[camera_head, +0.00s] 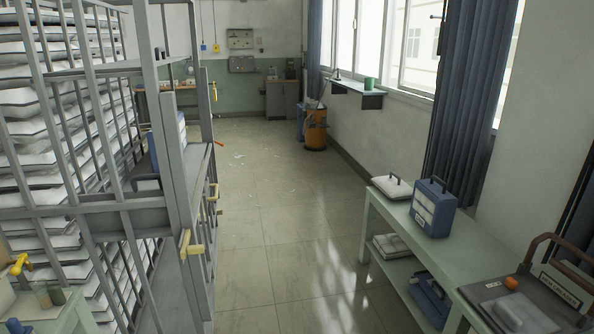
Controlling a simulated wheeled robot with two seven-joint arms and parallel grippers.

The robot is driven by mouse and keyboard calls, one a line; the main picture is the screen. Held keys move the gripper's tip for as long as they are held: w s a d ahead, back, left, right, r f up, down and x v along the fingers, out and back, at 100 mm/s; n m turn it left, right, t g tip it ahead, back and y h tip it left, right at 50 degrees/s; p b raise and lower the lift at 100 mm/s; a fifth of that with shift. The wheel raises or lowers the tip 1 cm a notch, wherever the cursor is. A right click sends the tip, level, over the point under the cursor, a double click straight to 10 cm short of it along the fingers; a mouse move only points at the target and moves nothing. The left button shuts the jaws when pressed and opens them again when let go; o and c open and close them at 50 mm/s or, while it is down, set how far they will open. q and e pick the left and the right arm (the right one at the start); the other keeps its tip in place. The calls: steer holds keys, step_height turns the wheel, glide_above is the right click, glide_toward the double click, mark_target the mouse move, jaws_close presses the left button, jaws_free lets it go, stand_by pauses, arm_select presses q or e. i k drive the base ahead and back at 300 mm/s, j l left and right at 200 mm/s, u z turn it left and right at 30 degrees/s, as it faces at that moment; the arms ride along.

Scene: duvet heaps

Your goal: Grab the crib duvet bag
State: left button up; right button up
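Several bags could be the crib duvet bag, but I cannot read their labels. A blue bag (433,210) with a dark handle and pale front panels stands upright on the pale green bench (399,211) at the right. A flat white bag (391,187) with a dark handle lies behind it on the bench top. Another white bag (391,246) and a blue bag (430,299) are on the bench's lower shelf. A blue and white bag (170,140) is partly hidden behind the grey bars at the left. Neither of my grippers is in view.
A grey barred cage (176,190) with stacked white bundles (25,128) fills the left. A tray with a sign (560,284) stands at the lower right. The tiled aisle (287,220) between is mostly clear. An orange bin (315,130) stands farther back.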

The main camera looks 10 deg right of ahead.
mark_target(433, 207)
steer(key=i+z, duration=0.3)
steer(key=i, duration=0.2)
steer(key=i+z, duration=0.3)
steer(key=i, duration=0.15)
steer(key=i+j+z, duration=0.2)
steer(key=i+z, duration=0.15)
steer(key=i+j+z, duration=0.3)
steer(key=i, duration=0.25)
